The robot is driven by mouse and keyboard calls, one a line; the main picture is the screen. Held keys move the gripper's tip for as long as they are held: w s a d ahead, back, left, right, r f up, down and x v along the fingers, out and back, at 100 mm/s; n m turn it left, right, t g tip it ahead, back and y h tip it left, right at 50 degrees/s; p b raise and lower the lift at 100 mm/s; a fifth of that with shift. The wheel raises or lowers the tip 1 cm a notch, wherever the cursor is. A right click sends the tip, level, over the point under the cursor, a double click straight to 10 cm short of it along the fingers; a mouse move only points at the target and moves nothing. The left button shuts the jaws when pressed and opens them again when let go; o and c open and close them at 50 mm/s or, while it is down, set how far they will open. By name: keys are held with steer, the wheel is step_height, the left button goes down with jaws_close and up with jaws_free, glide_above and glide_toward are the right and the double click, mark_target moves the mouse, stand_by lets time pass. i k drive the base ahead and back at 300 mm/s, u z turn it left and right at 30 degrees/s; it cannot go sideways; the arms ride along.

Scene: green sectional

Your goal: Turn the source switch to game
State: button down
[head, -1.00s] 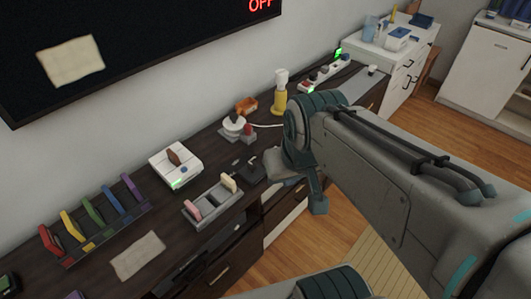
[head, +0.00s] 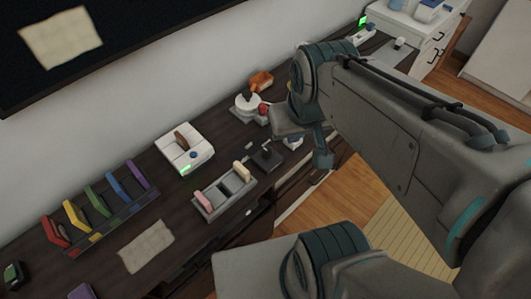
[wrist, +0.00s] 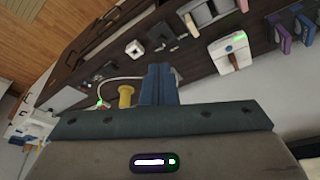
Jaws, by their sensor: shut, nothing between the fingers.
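No readable label marks the source switch, so I cannot tell for certain which device it is. Candidates on the dark console are a white box with a brown lever and blue button (head: 184,149), a grey unit with a pink and a cream slider (head: 224,192), and a small black lever switch (head: 266,156). In the wrist view the white box (wrist: 230,52) is right of my gripper and the black lever switch (wrist: 162,42) lies beyond the fingertips. My gripper (wrist: 160,70) is shut and empty, apart from these devices.
A rack of coloured upright pieces (head: 100,215) and a paper sheet (head: 147,247) lie left on the console. A round white device (head: 247,105) and an orange item (head: 261,80) stand farther back. A yellow bottle (wrist: 126,95) is close to the fingers. The wall screen (head: 130,40) hangs above.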

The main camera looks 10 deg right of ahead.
mark_target(267, 152)
steer(key=u, duration=2.4)
steer(key=k, duration=0.55)
steer(key=z, duration=1.5)
steer(key=i, duration=0.5)
steer(key=u, duration=0.05)
